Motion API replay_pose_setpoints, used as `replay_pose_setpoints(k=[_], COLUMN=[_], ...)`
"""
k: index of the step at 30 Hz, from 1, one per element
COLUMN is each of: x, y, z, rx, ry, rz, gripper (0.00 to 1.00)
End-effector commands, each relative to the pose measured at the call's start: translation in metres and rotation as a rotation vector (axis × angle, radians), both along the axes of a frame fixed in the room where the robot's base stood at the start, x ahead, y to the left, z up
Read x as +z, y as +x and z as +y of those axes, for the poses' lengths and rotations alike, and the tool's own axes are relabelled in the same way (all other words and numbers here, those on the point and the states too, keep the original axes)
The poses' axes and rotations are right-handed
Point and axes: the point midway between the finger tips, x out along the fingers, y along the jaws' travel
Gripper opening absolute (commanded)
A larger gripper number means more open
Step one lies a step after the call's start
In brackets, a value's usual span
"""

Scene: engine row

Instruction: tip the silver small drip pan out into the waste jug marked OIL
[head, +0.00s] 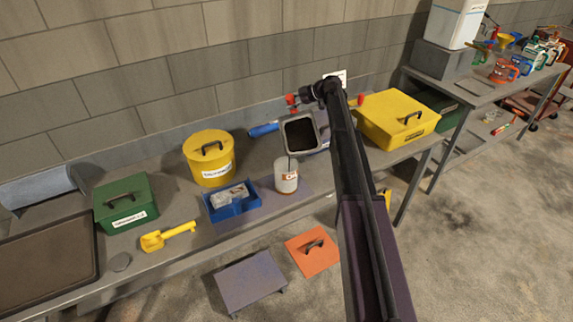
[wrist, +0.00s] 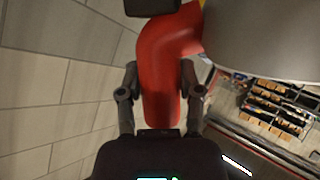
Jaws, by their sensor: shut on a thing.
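The silver small drip pan (head: 300,117) is held up, tilted toward the near side, with dark liquid (head: 301,136) inside. A thin dark streak runs from its low edge down to the mouth of a white waste jug (head: 286,178) standing upright on the bench below. The jug's label is too small to read surely. My gripper (head: 302,97) is shut on the pan's red handle (head: 291,100). In the wrist view the red handle (wrist: 160,75) lies between my fingers (wrist: 158,90), and the pan's grey side (wrist: 262,42) fills the upper right.
A blue tray (head: 233,211) stands close left of the jug, with a yellow lidded can (head: 208,158) behind it. A yellow box (head: 398,118) stands to the right. A green box (head: 125,203) and yellow scoop (head: 165,236) are farther left. An orange lid (head: 312,250) lies below the bench front.

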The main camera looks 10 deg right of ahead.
Motion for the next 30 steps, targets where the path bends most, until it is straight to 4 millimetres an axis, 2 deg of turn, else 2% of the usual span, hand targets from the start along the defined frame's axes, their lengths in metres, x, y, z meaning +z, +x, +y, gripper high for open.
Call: replay_pose_setpoints(k=[30], x=[0.019], y=[-0.014], z=[0.012], rx=[0.000], ry=[-0.075], rz=[-0.088], gripper=[0.00])
